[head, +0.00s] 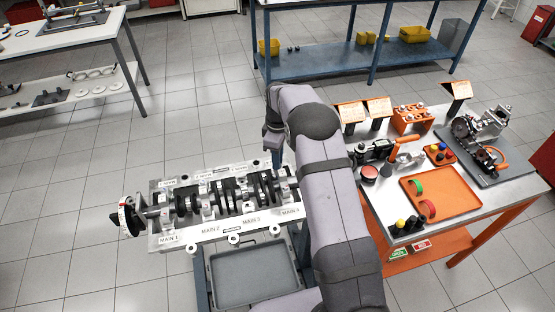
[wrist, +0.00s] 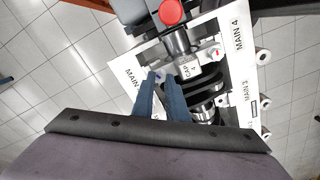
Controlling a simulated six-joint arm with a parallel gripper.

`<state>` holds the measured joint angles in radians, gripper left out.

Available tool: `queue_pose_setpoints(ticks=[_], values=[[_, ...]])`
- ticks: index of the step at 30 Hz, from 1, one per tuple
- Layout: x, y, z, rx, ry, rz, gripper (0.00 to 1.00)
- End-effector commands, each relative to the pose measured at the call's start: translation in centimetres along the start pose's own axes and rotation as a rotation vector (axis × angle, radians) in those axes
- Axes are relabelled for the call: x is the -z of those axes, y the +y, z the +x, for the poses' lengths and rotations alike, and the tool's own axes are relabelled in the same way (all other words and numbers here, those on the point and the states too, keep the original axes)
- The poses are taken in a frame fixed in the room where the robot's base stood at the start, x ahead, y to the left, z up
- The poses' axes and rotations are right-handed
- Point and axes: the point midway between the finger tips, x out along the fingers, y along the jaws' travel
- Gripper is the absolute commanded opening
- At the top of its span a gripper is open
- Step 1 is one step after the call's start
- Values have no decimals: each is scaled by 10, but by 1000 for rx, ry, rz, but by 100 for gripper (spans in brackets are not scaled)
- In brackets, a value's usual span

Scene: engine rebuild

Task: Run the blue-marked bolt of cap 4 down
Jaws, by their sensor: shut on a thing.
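The cap marked CAP 4 (wrist: 187,71) sits across the crankshaft, between the MAIN 4 label and another label partly hidden by my gripper. My gripper (wrist: 161,76) is at the left end of this cap in the wrist view, its two blue fingers closed around a small pale bolt head (wrist: 160,74). Any blue mark on that bolt is too small to tell. At the cap's other end a bolt with a red mark (wrist: 215,53) stands clear of the fingers. In the head view the engine block (head: 215,232) carries the crankshaft (head: 190,203); my arm hides the fingertips there.
A red round knob (wrist: 171,12) is close above the cap in the wrist view. A grey tray (head: 250,285) is below the block's near side. The bench at right holds an orange tray (head: 455,200), tools and parts. Open floor lies left of the block.

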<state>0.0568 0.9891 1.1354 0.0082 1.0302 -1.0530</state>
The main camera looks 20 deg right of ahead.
Motion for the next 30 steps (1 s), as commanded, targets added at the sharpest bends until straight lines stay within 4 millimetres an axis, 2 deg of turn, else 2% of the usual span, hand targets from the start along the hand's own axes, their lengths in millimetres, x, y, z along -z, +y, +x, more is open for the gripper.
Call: queue_pose_setpoints(ticks=[18,30], values=[[0,2,0,-2,0,380,0],[0,3,-1,-4,1,495,0]])
